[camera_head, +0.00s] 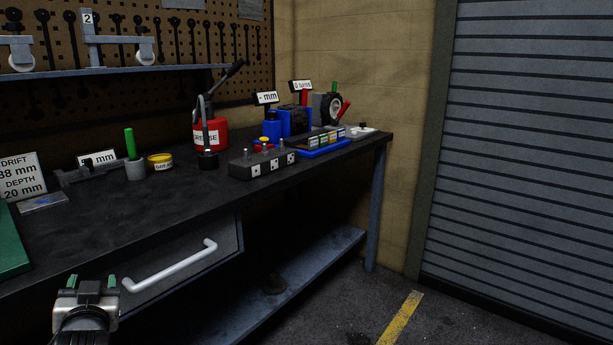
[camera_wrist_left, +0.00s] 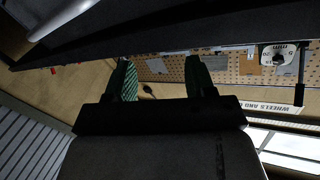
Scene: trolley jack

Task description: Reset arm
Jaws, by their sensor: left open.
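My left gripper (camera_head: 92,282) is at the lower left of the head view, in front of the workbench (camera_head: 120,215) and just left of the drawer's white handle (camera_head: 172,267). Its two green-tipped fingers stand apart with nothing between them. In the left wrist view the gripper (camera_wrist_left: 158,80) also shows open and empty, with the dark bench edge across the top of the picture. My right gripper is not in view. No trolley jack shows clearly in either view.
On the bench stand a red grease can (camera_head: 210,135), a yellow tin (camera_head: 160,161), a dark block with pegs (camera_head: 262,165) and a blue tray (camera_head: 325,147). A green object (camera_head: 12,245) lies at the left. A lower shelf (camera_head: 300,275) runs beneath. The floor at right is clear.

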